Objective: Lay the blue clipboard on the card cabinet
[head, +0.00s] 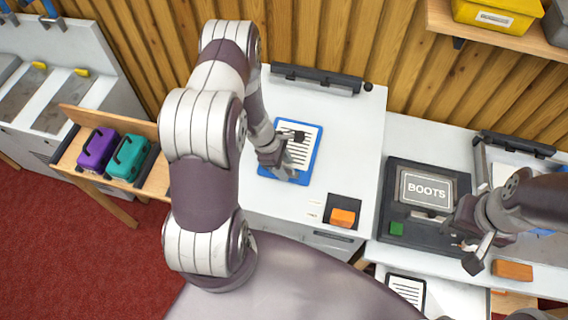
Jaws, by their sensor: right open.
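The blue clipboard (312,158), with a white printed sheet and a dark clip, lies on or just above the white top of the middle unit (345,110). I cannot tell whether this unit is the card cabinet. My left gripper (284,167) is at the clipboard's left side and overlaps it in the head view. My arm hides part of that side, and I cannot tell whether the jaws are shut on it. My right gripper (474,252) is open at the right, by the lower right edge of the black BOOTS panel (426,236).
An orange block (343,218) sits on a dark square at the unit's front. Another orange block (512,270) lies near my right gripper. A second clipboard (407,290) is at the lower front.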

